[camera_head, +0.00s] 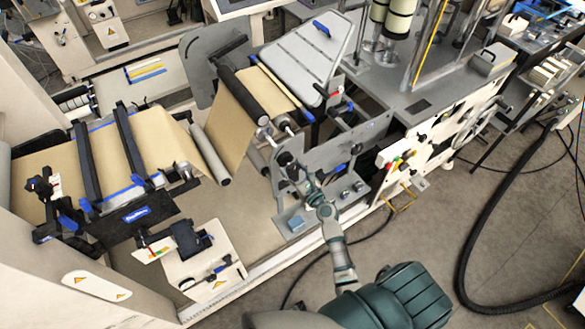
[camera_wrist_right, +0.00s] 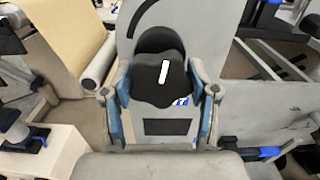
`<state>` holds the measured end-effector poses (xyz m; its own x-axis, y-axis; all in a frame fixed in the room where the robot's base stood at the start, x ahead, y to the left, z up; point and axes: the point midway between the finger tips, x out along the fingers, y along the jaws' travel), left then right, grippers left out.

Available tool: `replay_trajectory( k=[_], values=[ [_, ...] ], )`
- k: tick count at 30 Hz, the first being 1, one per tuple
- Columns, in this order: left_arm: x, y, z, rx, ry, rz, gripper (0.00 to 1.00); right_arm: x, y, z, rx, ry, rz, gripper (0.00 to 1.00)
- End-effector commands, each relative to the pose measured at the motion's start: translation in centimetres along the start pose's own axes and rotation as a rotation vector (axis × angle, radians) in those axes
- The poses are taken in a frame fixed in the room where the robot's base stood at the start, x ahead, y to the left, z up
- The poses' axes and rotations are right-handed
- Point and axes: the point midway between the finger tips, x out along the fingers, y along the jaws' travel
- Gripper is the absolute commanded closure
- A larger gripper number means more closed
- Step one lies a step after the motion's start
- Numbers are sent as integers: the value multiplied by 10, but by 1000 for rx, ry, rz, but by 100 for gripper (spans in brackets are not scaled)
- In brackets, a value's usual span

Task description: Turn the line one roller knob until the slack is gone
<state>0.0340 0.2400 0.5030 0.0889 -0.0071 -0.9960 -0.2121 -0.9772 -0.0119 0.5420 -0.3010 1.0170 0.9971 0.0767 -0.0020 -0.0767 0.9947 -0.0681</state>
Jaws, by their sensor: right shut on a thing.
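The roller knob (camera_wrist_right: 158,82) is black and lobed, with a white mark on its face, in the right wrist view. It sits on a grey plate (camera_wrist_right: 205,30). My right gripper (camera_wrist_right: 160,95) has one finger on each side of the knob and is shut on it. In the head view my right gripper (camera_head: 297,172) reaches the grey side plate, and the knob (camera_head: 284,158) is partly hidden there. The tan kraft web (camera_head: 233,115) runs over rollers to the left of it. My left gripper is not in view.
A grey roller (camera_head: 210,155) and a black roller (camera_head: 240,88) lie left of the plate. A white panel with small knobs (camera_head: 408,158) stands to the right. A black hose (camera_head: 490,215) curves across the open floor at right.

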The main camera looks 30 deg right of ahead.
Motion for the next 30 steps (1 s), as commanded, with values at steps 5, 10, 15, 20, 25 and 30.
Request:
replay_trajectory(
  k=[5, 10, 15, 20, 25, 30],
  values=[
    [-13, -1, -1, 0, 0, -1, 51, 2, -1, 9, 128, -11, -3, 76],
    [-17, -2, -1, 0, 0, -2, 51, 2, -2, 8, 200, -12, -2, 76],
    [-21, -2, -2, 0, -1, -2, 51, 2, -2, 8, 242, -11, -2, 76],
    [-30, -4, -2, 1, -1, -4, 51, 2, -2, 9, 349, -11, -1, 76],
    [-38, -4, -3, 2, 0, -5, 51, 2, -2, 8, 449, -10, -2, 76],
    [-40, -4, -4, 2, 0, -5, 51, 2, -2, 7, 487, -11, -1, 76]
  ],
)
